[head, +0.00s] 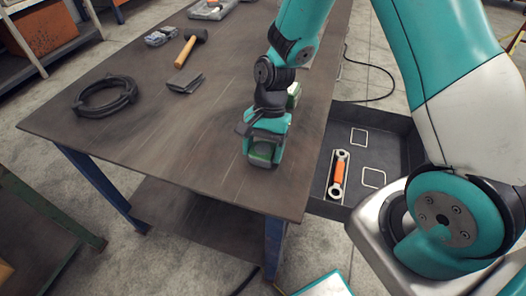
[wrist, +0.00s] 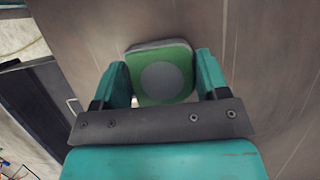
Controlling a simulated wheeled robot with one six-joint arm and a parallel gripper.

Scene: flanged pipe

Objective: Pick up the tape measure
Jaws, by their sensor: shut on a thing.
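The tape measure (wrist: 160,74) is a rounded green block with a grey disc on its face. In the wrist view it sits between the two teal fingers of my gripper (wrist: 162,82), which is shut on it. In the head view my gripper (head: 264,150) is over the near right part of the table, and the green tape measure (head: 261,151) shows at its fingertips. I cannot tell whether the tape measure touches the table top.
The dark table (head: 180,110) carries a coiled black cable (head: 104,97), a hammer (head: 188,50), a dark angled piece (head: 185,84) and a grey item (head: 160,37) toward the left and back.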

